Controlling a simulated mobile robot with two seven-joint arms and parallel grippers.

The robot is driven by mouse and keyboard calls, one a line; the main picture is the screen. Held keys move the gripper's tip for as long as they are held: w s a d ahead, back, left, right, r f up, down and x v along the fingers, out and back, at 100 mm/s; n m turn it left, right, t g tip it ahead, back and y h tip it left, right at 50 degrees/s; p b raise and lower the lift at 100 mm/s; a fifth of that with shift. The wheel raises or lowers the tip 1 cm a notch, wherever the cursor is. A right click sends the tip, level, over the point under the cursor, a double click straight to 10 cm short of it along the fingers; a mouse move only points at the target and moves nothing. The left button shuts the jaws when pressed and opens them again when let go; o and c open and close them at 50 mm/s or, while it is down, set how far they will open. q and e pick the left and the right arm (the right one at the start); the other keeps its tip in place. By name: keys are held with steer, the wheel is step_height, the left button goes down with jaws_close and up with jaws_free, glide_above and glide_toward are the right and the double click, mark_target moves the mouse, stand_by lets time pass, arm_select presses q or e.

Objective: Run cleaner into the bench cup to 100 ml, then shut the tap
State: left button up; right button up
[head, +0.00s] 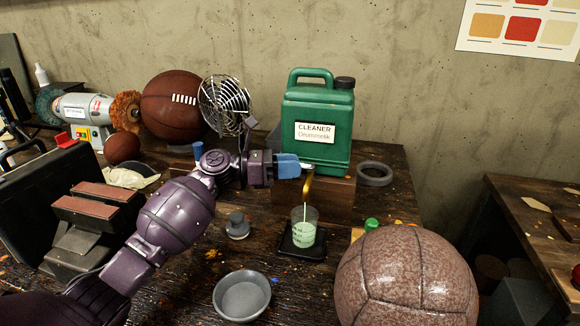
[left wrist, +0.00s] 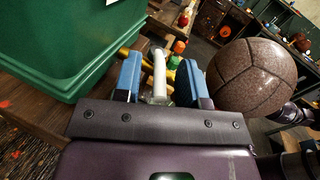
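The green cleaner jug (head: 318,115) stands on a wooden block (head: 325,200), its brass tap (head: 308,188) pointing down. A thin pale stream runs from the tap into the clear bench cup (head: 304,226). The cup holds pale green liquid to roughly mid-height; its marks are too small to read. It stands on a black pad (head: 289,250). My left gripper (head: 303,166) is at the tap's lever. In the left wrist view the pale lever (left wrist: 159,75) stands between the blue fingers, with gaps on both sides.
A large brown leather ball (head: 407,280) sits right of the cup, near a green-capped bottle (head: 371,225). A grey bowl (head: 242,295) and a small grey weight-like object (head: 237,226) lie left of it. A wire fan cage (head: 226,105) stands behind my left arm.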

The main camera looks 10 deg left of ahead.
arm_select(q)
step_height(320, 180, up, 20)
steer(key=p, duration=0.3)
arm_select(e)
steer(key=shift+s+d+r, duration=0.25)
steer(key=shift+s+r, duration=0.35)
steer(key=shift+r, duration=0.35)
arm_select(q)
steer(key=shift+f, duration=0.1)
